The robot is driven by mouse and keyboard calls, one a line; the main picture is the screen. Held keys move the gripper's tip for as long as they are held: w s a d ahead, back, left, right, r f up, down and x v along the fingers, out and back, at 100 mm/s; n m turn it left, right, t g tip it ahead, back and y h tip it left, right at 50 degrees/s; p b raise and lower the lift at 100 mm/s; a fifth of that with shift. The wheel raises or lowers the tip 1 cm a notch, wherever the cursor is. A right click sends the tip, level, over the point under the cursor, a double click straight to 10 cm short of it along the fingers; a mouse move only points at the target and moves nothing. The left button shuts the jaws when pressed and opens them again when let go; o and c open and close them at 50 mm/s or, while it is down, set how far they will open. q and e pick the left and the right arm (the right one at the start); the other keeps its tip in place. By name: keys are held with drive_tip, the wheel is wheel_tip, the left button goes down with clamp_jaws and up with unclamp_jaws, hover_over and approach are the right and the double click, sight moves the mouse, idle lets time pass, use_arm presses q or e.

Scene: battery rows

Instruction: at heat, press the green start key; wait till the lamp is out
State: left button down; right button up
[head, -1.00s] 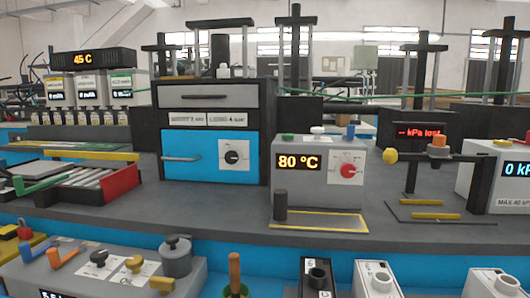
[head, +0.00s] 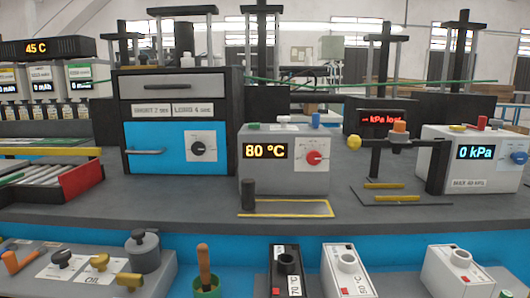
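The heat station is a grey box (head: 262,183) with an orange 80 °C display (head: 265,151) and a red dial (head: 314,157) on a white plate. A small green key (head: 253,126) sits at the left of its top. A pale knob or cap (head: 283,119) and a blue one (head: 316,120) sit beside it on top. I cannot tell which part is the lamp or whether one is lit. A dark cylinder (head: 248,193) stands in front, by a yellow-edged plate (head: 290,213). Neither gripper shows.
A blue-fronted oven (head: 172,166) stands left of the box. A stand (head: 377,160) with an orange knob and a 0 kPa unit (head: 477,153) stand right. White boxes (head: 346,277) and an orange-handled tool (head: 204,265) line the front. The grey bench (head: 180,205) has bare room before the oven.

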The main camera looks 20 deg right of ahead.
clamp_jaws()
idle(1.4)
